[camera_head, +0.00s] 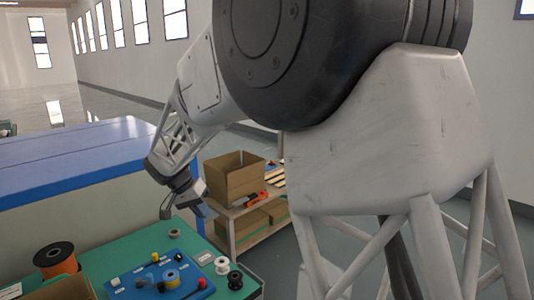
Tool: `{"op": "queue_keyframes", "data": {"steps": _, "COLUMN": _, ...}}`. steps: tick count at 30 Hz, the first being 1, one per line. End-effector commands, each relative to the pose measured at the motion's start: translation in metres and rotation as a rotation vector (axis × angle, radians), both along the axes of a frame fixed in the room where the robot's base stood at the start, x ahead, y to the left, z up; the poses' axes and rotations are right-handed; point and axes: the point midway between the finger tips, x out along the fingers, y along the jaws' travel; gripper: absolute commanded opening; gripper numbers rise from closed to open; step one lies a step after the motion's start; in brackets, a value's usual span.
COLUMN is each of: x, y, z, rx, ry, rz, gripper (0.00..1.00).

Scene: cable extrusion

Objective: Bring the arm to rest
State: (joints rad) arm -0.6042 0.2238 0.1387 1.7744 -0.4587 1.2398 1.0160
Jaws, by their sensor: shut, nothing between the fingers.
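My arm fills the right and middle of the head view, its forearm reaching left and down. My gripper (187,207) hangs above the back edge of the green-topped table (130,248). It is shut and empty, and it looks clear of the tabletop. Its fingers are small and dark in this view.
An orange-and-black spool (54,258) and a cardboard box (62,288) are at left. White and black spools (235,279) stand at right. Behind are a shelf with an open carton (234,177) and a long blue-topped unit (75,158).

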Motion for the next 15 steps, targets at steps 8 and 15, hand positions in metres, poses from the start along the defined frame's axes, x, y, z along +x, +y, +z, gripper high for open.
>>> {"op": "queue_keyframes", "data": {"steps": 8, "x": -0.029, "y": -0.078, "z": 0.032, "rx": 0.069, "ry": 0.034, "rz": 0.017, "gripper": 0.0}}
{"op": "queue_keyframes", "data": {"steps": 15, "x": -0.062, "y": -0.137, "z": 0.052, "rx": 0.128, "ry": 0.053, "rz": 0.037, "gripper": 0.0}}
